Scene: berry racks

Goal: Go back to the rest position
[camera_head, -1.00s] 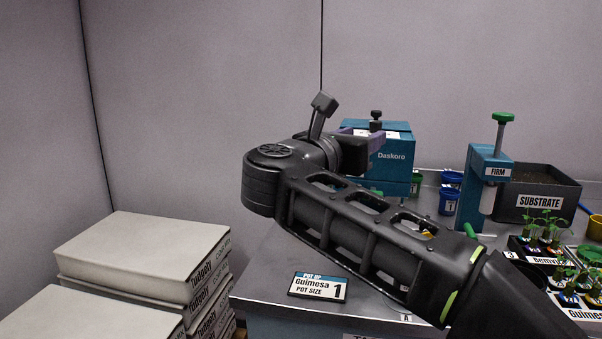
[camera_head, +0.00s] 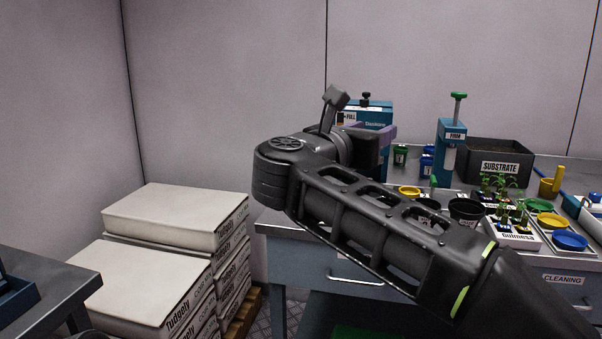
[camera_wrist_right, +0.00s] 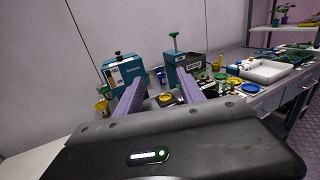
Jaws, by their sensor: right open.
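My right arm crosses the head view from the lower right, in front of the workbench. Its gripper (camera_head: 378,138) points away from me, and its fingers are mostly hidden behind the wrist. In the right wrist view the two purple fingers of the right gripper (camera_wrist_right: 160,96) stand wide apart with nothing between them. They point over the bench toward the blue Daskoro box (camera_wrist_right: 124,72) and the blue press marked FIRM (camera_wrist_right: 184,72). My left gripper is not in view.
The workbench (camera_head: 285,228) holds a SUBSTRATE bin (camera_head: 500,167), the FIRM press (camera_head: 452,145), seedlings (camera_head: 500,186), and yellow and blue pots (camera_head: 570,240). Stacked white sacks (camera_head: 175,217) stand left of it. Another dark table (camera_head: 60,285) is at the lower left. Floor shows between sacks and bench.

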